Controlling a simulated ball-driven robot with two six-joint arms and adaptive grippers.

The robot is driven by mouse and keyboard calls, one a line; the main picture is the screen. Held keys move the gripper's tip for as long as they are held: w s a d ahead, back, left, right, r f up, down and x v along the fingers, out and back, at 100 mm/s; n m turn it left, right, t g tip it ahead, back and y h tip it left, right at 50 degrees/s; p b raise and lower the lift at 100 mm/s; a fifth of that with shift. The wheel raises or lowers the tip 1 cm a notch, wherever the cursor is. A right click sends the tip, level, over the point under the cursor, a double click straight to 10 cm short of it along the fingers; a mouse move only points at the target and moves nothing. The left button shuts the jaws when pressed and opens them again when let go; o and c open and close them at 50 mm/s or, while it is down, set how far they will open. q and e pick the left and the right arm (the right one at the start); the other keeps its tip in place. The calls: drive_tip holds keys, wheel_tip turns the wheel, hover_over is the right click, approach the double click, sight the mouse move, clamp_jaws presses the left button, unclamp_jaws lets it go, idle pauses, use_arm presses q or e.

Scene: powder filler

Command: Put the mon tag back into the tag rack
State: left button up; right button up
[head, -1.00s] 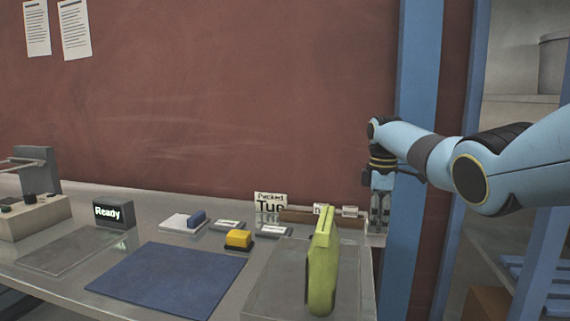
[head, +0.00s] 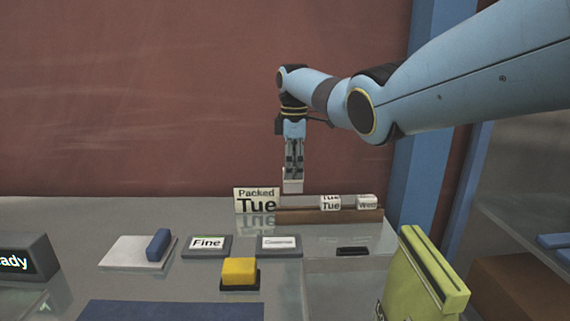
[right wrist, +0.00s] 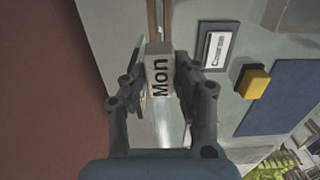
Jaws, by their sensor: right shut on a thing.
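The mon tag is a small white block (head: 292,186) held in my right gripper (head: 293,172). In the right wrist view (right wrist: 160,78) its black letters read "Mon", and both fingers close on its sides. The tag rack (head: 300,215) is a long brown bar at the back of the table. A "Tue" tag (head: 331,205) and a "Wed" tag (head: 367,204) sit in its right part; its left part looks empty. The held tag is just above that empty left part, apart from the rack as far as I can tell. My left gripper is out of view.
A "Packed Tue" sign (head: 257,201) stands just left of the rack. In front are a "Fine" plate (head: 206,244), a second label plate (head: 279,245), a yellow block (head: 239,271) and a blue mat (head: 172,311). A green pouch (head: 422,278) stands front right.

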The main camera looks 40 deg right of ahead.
sight(293, 186)
drive_tip(key=shift+s, duration=0.1)
drive_tip(key=shift+p, duration=0.3)
drive_tip(key=shift+f, duration=0.25)
drive_tip(key=shift+f+b, duration=1.25)
drive_tip(key=shift+f, duration=0.4)
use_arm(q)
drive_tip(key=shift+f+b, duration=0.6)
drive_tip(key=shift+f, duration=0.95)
use_arm(e)
drive_tip(key=shift+f, duration=1)
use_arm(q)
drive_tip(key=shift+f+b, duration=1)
use_arm(e)
drive_tip(key=shift+f, duration=1.35)
drive_tip(key=o, duration=1)
